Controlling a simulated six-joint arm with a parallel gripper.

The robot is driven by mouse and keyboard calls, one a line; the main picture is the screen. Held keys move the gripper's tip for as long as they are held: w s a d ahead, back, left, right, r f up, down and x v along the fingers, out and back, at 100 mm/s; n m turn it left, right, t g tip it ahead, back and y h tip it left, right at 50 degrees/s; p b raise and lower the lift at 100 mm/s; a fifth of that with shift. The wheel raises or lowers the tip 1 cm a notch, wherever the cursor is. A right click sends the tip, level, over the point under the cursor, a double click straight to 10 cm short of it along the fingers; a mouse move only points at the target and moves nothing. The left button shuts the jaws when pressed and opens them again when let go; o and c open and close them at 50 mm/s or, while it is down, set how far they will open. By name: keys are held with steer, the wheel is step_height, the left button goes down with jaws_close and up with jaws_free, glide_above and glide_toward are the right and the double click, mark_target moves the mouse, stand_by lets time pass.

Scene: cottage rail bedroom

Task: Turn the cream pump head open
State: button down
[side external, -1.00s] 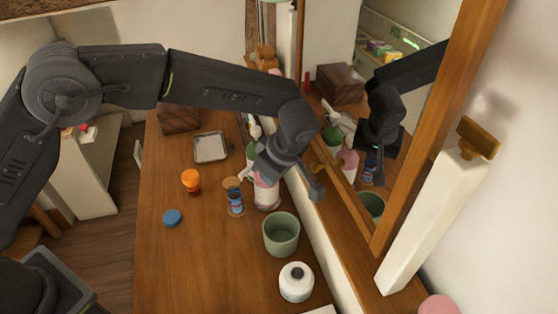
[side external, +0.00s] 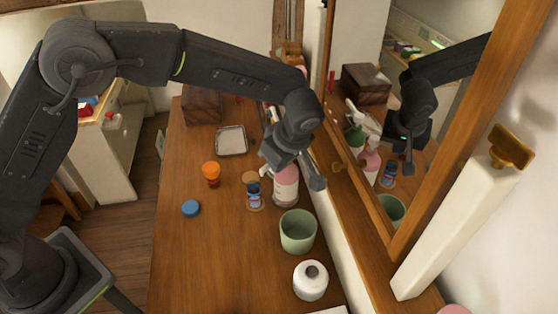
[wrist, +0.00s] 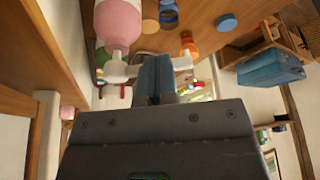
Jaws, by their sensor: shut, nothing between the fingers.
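The cream pump bottle (side external: 286,187) is pink with a pale lower band and stands upright near the mirror side of the wooden dresser. In the side external view my gripper hides most of its top. In the wrist view the pink bottle (wrist: 118,24) is at the upper left. Its white pump head (wrist: 117,68) reaches toward my gripper (wrist: 155,66). My gripper's two fingers are shut together with nothing between them. White pump parts show on both sides of the fingers. I cannot tell whether the fingers touch the pump head.
A blue-labelled jar (side external: 253,190), an orange bottle (side external: 211,174) and a blue lid (side external: 191,208) stand left of the pump bottle. The mirror (side external: 400,120) is close on the right. The dresser's left front is clear.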

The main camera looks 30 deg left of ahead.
steer(key=shift+a+m, duration=0.25)
steer(key=shift+m, duration=0.15)
steer(key=a+m+t, duration=0.1)
steer(key=m, duration=0.1)
steer(key=a+m+t+h, duration=0.1)
steer(key=a+m, duration=0.1)
steer(key=shift+m, duration=0.4)
steer(key=shift+w+a, duration=0.1)
steer(key=shift+a, duration=0.05)
stand_by(0.3)
stand_by(0.4)
